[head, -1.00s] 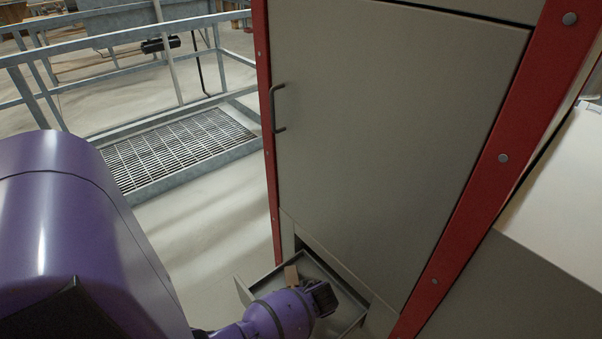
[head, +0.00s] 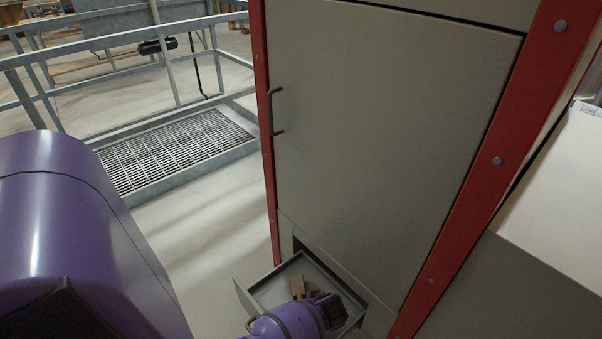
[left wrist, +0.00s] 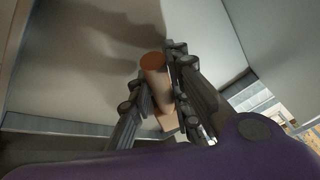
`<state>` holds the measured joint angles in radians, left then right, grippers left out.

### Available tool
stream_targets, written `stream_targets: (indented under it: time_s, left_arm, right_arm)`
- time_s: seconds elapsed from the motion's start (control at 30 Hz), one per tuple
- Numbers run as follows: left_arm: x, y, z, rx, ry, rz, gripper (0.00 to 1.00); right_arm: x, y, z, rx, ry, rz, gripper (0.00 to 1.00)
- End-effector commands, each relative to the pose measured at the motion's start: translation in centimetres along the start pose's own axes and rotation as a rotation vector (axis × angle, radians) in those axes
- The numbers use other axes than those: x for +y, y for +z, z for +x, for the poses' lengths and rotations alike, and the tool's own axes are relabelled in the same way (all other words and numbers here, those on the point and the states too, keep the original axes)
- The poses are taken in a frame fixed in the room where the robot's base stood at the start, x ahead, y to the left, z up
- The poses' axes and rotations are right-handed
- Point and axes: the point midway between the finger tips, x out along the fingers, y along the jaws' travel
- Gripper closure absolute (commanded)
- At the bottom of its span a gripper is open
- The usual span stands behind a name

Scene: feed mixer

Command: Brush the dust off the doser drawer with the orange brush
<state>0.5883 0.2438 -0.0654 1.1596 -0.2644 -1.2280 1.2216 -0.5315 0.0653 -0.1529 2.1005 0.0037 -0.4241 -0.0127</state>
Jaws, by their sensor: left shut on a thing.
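The doser drawer (head: 262,291) is a grey open tray pulled out at the foot of the grey cabinet. My left gripper (head: 338,307) is over the drawer and hides part of its inside. The left wrist view shows its dark fingers (left wrist: 157,85) shut around the brush's orange-brown round handle (left wrist: 153,65). A paler block of the brush (left wrist: 167,122) shows between the fingers, and a brown part of it (head: 297,286) shows in the head view. The bristles are not clear. Brownish patches on the grey surface could be dust or shadow; I cannot tell. My right gripper is not in view.
The cabinet door (head: 380,130) with its handle (head: 274,111) rises directly above the drawer, framed by red posts (head: 480,180). A pale box-like housing (head: 560,190) stands at the right. A railing (head: 110,60) and floor grate (head: 175,150) are at the left.

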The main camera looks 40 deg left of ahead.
Motion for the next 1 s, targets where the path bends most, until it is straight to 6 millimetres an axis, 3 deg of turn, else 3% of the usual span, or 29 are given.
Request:
stream_targets:
  time_s: [0.3, 0.47, 0.8, 1.0]
  left_arm:
    - [-0.1, 0.0, 0.1, -0.001, -0.001, 0.000, 1.00]
    - [-0.3, -1.0, -1.9, 0.002, 0.002, -0.002, 1.00]
    - [-1.1, -2.3, -5.0, 0.002, 0.002, -0.002, 1.00]
    - [-1.4, -2.9, -6.5, 0.002, 0.003, -0.002, 1.00]
  right_arm:
    - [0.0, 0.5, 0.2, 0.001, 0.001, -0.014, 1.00]
    - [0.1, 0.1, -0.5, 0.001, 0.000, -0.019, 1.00]
    - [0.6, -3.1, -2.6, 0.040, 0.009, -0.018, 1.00]
    - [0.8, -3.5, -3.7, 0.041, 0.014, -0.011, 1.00]
